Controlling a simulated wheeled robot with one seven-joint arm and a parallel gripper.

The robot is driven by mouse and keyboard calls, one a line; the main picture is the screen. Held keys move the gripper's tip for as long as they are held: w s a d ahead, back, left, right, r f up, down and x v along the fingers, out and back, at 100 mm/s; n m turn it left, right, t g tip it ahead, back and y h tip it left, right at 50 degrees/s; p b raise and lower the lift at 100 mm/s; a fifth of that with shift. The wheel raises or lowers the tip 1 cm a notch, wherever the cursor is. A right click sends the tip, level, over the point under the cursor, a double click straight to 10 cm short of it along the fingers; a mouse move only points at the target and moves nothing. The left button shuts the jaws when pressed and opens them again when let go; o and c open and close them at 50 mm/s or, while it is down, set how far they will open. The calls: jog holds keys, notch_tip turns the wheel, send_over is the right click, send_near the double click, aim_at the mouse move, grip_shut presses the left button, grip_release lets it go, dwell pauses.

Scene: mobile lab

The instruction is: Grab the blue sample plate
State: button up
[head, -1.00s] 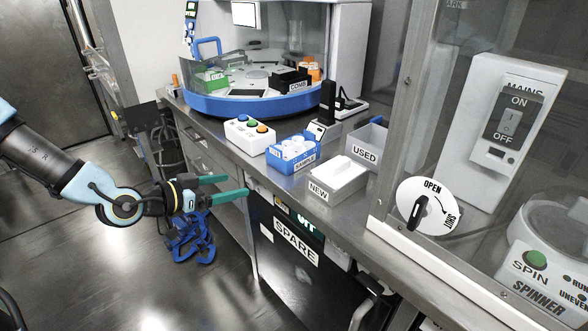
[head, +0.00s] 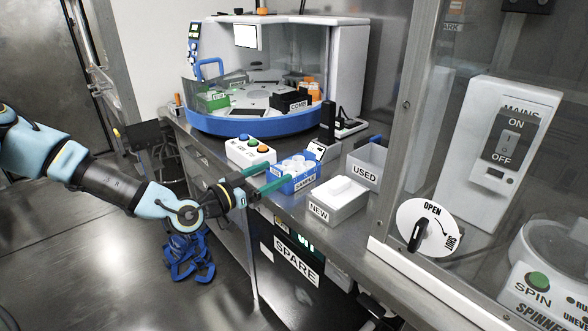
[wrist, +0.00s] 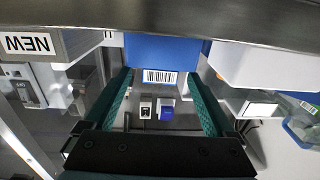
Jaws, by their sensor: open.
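The blue sample plate (head: 298,174), with white round wells on top and a SAMPLE label, stands on the bench between the button box and the NEW box. My gripper (head: 280,172) is open at its left end, with its green fingers reaching over the bench edge. In the wrist view the blue plate (wrist: 163,52) shows a barcode label facing me. The gripper's fingertips (wrist: 158,75) lie to either side of that label. Whether they touch the plate, I cannot tell. The plate's far side is hidden there.
The NEW box (head: 338,200) and USED bin (head: 366,166) stand to the plate's right. A white button box (head: 250,152) is close on its left. A blue-rimmed round machine (head: 255,122) stands behind. A glass-fronted cabinet with an OPEN/SHUT dial (head: 427,228) is at right.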

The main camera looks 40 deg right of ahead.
jog(key=shift+d, duration=1)
grip_shut()
